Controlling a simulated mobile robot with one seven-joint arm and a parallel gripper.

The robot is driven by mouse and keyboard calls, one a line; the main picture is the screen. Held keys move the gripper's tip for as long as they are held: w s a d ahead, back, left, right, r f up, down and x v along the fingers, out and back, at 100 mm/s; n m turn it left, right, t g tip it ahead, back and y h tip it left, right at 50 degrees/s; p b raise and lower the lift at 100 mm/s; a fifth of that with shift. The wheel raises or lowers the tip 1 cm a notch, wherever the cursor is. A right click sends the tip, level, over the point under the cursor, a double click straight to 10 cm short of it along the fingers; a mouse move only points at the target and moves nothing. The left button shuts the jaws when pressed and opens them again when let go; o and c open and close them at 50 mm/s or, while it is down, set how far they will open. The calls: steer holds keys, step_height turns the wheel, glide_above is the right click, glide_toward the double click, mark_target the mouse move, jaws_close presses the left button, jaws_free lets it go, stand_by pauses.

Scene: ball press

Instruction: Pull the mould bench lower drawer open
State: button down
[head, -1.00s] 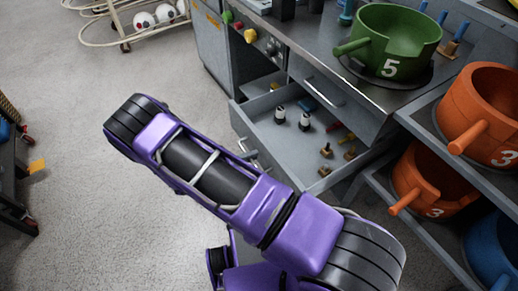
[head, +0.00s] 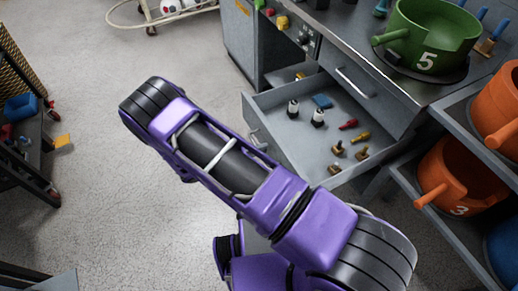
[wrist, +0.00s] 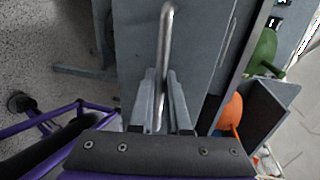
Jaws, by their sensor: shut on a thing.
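The mould bench lower drawer (head: 322,168) stands pulled out from the bench in the head view, with its inside showing. It holds several small parts. In the wrist view the drawer's grey front (wrist: 140,45) faces me, with its metal bar handle (wrist: 167,40) running up the picture. My gripper (wrist: 163,88) is shut on this handle, one finger on each side of the bar. In the head view my purple arm hides the gripper and most of the drawer front.
The upper drawer (head: 365,85) is shut above the lower one. A green mould marked 5 (head: 425,62) stands on the bench top. Orange moulds (head: 447,172) sit on the shelf at the right. The floor (head: 100,200) to the left is clear; a dark rack (head: 25,165) stands at the far left.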

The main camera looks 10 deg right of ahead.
steer(key=c, duration=0.9)
jaws_free()
steer(key=v, duration=1.7)
steer(key=shift+a, duration=0.25)
